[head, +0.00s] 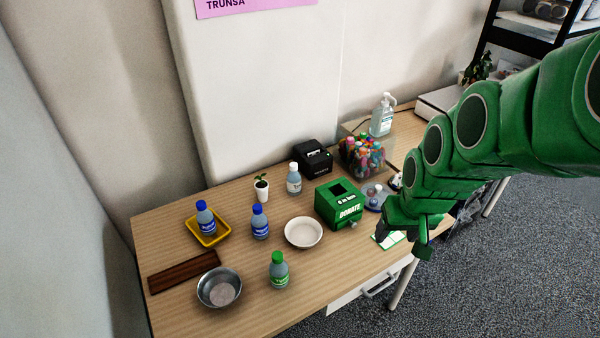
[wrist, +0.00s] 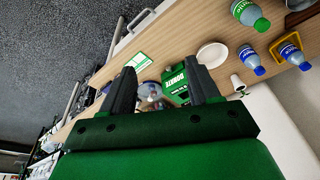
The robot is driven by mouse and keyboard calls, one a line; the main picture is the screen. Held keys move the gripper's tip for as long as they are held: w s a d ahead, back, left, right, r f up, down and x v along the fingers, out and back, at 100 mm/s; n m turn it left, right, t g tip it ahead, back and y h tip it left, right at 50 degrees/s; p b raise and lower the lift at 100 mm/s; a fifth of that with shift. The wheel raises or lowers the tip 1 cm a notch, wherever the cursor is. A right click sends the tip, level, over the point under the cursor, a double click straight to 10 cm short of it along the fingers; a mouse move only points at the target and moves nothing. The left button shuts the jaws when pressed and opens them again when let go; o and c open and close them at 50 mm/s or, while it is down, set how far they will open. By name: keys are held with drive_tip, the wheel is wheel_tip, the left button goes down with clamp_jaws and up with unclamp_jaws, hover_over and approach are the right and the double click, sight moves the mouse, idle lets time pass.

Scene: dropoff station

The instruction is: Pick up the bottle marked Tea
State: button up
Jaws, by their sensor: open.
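No bottle label is clear enough to read as Tea. A green-capped bottle (head: 279,270) with a green label stands at the table's front; it also shows in the wrist view (wrist: 249,13). A blue-capped bottle (head: 260,222) stands behind it. Another blue-capped bottle (head: 206,218) stands in a yellow tray (head: 222,236). A white-capped bottle (head: 294,179) stands at the back. My gripper (head: 404,240) is at the table's right side, well apart from all the bottles. In the wrist view its jaws (wrist: 161,82) are open and empty.
A green donation box (head: 325,206) and white bowl (head: 303,247) lie between my gripper and the bottles. A metal bowl (head: 204,297), wooden board (head: 180,273), potted plant (head: 262,193), black printer (head: 313,160) and marker tub (head: 350,166) stand around. The front edge is partly clear.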

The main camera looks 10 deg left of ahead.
drive_tip(key=w+a+f+n+t+y, duration=0.1)
drive_tip(key=w+a+f+t, duration=0.15)
drive_tip(key=w+a, duration=0.45)
drive_tip(key=w+a+f+n+t+y, duration=0.1)
drive_tip(key=w+a+f+y, duration=0.3)
drive_tip(key=w, duration=0.6)
drive_tip(key=n+t+y, duration=0.2)
drive_tip(key=t, duration=0.4)
approach(295, 169)
drive_tip(key=s+a+x, duration=0.1)
drive_tip(key=x, duration=0.3)
drive_tip(key=shift+w+d+x, duration=0.15)
drive_tip(key=shift+d+x, duration=0.05)
drive_tip(key=shift+x, duration=1.1)
drive_tip(key=shift+w+d+x, duration=0.1)
drive_tip(key=shift+d+x, duration=0.1)
drive_tip(key=shift+x, duration=1.15)
drive_tip(key=shift+w+d+x, duration=0.15)
drive_tip(key=shift+x, duration=1.15)
drive_tip(key=shift+c, duration=0.2)
clamp_jaws()
